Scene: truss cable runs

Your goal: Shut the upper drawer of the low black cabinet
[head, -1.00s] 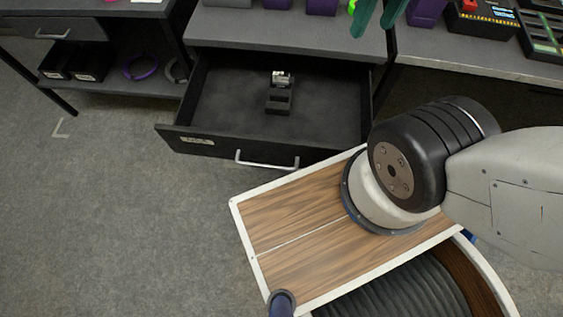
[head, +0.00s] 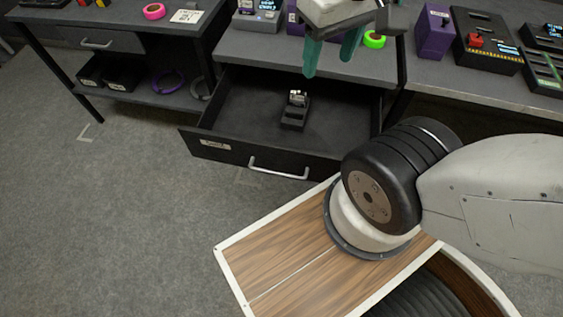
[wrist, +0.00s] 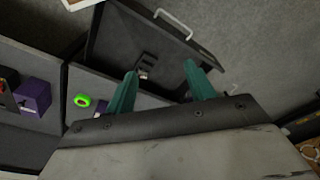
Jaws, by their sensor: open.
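The upper drawer (head: 240,158) of the low black cabinet (head: 290,68) stands pulled out, with a silver bar handle (head: 278,171) and a pale label on its front. A small dark block-like item (head: 294,112) with a silvery top lies inside. The drawer also shows in the wrist view (wrist: 118,40), its handle (wrist: 173,22) at the top. My gripper (head: 331,58), with green fingers, is above the cabinet top and the drawer's back part in the head view. In the wrist view my gripper (wrist: 160,85) has its fingers apart, with nothing between them.
A second bench with a closed drawer (head: 97,43) and a shelf with black bins (head: 118,75) stands at left. Purple boxes, a green tape roll (head: 373,40) and devices sit on the tops. Grey floor (head: 120,200) is open at front left.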

